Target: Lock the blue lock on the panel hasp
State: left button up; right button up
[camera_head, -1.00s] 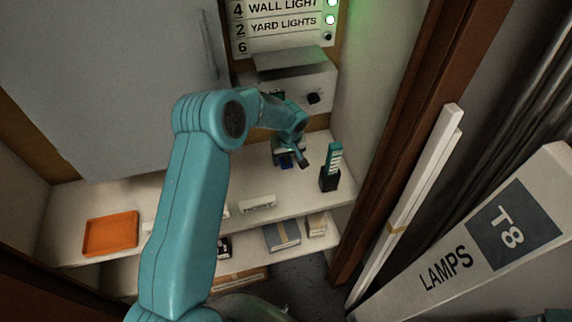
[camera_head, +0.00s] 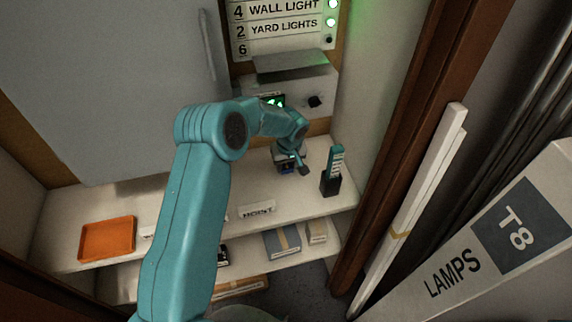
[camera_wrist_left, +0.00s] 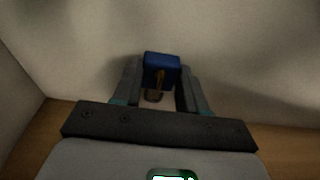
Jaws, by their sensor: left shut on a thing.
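The blue lock (camera_wrist_left: 161,66) sits between the two fingers of my left gripper (camera_wrist_left: 160,88) in the left wrist view, with a brownish detail on its near face. In the head view the left gripper (camera_head: 288,166) points down over the white shelf, and a small dark blue part of the lock shows at it. The gripper is shut on the lock. The hasp cannot be made out; my arm covers part of the grey panel box (camera_head: 328,88). My right gripper is not in view.
A teal item in a black holder (camera_head: 330,183) stands just right of the gripper. An orange tray (camera_head: 107,240) lies at the shelf's left. A HOIST label (camera_head: 257,209) is on the shelf's front. A dark knob (camera_head: 314,101) is on the panel box.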

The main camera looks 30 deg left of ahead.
pick_arm(q)
jog(key=shift+r+p, duration=0.8)
jog(key=shift+r, duration=2.2)
jog(key=shift+f, duration=0.1)
